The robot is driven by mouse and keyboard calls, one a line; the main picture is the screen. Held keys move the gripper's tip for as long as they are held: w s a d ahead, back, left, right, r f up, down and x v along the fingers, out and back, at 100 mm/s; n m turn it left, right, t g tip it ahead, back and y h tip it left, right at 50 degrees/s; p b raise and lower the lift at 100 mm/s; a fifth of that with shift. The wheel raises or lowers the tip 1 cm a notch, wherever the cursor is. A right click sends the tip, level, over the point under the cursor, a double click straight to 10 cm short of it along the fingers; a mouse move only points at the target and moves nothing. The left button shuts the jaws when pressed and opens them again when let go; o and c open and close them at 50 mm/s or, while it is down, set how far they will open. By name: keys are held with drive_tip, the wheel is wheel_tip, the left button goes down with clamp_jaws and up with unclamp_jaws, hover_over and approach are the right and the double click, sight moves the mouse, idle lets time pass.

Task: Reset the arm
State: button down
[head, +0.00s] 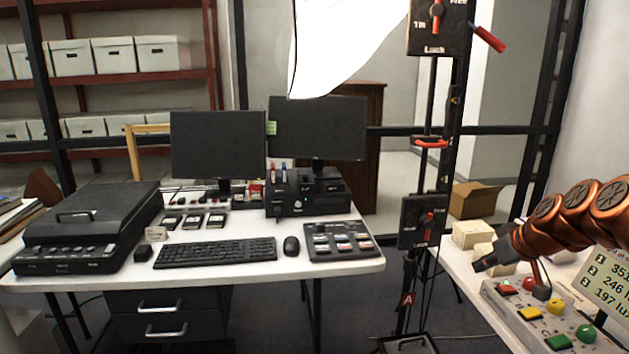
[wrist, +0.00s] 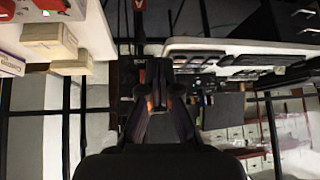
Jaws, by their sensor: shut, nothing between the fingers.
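My arm, in copper and black links, reaches in from the right edge of the head view. The wrist picture is upside down, with the desk at the upper right.
A button panel (head: 538,317) and pale boxes (head: 472,235) stand on the right-hand table. A black lever stand (head: 418,222) rises between the tables. The white desk (head: 210,266) holds two monitors, a keyboard (head: 215,252) and a black scanner (head: 85,232). An open cardboard box (head: 474,200) sits behind.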

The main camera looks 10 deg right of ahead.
drive_tip(key=s+a+f+g, duration=0.15)
drive_tip(key=s+a, duration=0.25)
drive_tip(key=a, duration=0.4)
drive_tip(key=s+a+f+n+g+y, duration=0.1)
drive_tip(key=s+a+g, duration=0.1)
drive_tip(key=s+a, duration=0.35)
drive_tip(key=s+a+f+g, duration=0.2)
drive_tip(key=a, duration=0.8)
drive_tip(key=s+a+f+m+g+h, duration=0.1)
drive_tip(key=s+a+f+g, duration=0.15)
drive_tip(key=s, duration=0.85)
drive_tip(key=s+a+f+m+g+h, duration=0.15)
drive_tip(key=s+f, duration=0.25)
drive_tip(key=s, duration=0.7)
wheel_tip(320, 180, up, 16)
drive_tip(key=p, duration=1.4)
drive_tip(key=shift+w+a+p, duration=0.15)
drive_tip(key=shift+a+p, duration=0.1)
drive_tip(key=shift+p, duration=0.15)
drive_tip(key=shift+r, duration=0.1)
